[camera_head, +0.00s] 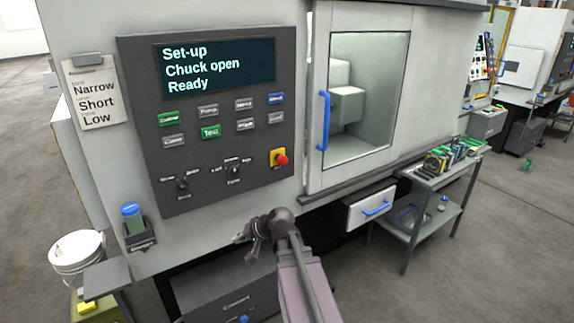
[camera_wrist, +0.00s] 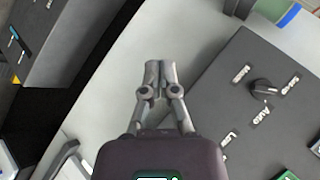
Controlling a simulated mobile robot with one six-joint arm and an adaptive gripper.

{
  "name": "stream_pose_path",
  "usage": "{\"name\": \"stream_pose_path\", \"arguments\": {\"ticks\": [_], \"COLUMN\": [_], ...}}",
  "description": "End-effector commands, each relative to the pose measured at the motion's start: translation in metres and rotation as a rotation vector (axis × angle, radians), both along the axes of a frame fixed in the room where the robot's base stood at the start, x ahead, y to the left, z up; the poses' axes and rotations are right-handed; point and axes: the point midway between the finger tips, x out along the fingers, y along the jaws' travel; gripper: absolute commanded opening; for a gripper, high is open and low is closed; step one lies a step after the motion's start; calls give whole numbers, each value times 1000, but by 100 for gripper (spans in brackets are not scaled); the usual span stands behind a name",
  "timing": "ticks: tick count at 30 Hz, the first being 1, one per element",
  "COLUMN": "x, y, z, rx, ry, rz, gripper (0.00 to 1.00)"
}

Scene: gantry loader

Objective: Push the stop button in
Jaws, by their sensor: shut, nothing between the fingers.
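The stop button (camera_head: 281,159) is a red knob on a yellow square plate at the lower right of the dark control panel (camera_head: 140,110) in the head view. It stands out from its plate. My gripper (camera_head: 238,239) is below the panel's lower edge, down and left of the button and apart from it. In the wrist view my gripper (camera_wrist: 160,66) is shut and empty, in front of the pale machine face. The panel (camera_wrist: 215,105) and a black rotary knob (camera_wrist: 263,87) show at right there. The stop button is not seen in the wrist view.
The panel holds a screen (camera_head: 217,68), several push buttons and two rotary knobs. A blue-handled machine door (camera_head: 323,121) stands to the right. A holder with a blue-capped container (camera_head: 132,217) juts out at lower left. A drawer (camera_head: 371,207) and laden cart (camera_head: 425,184) stand at right.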

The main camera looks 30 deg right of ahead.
Motion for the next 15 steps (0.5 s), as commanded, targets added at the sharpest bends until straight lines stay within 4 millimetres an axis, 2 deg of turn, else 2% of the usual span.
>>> {"name": "stream_pose_path", "arguments": {"ticks": [1, 6, 15], "x": [5, 16, 24], "y": [-13, -51, -130], "z": [6, 28, 67], "rx": [31, 137, 316], "ry": [-28, -125, -295], "rz": [-37, -158, -382], "gripper": [0, 0, 0]}}
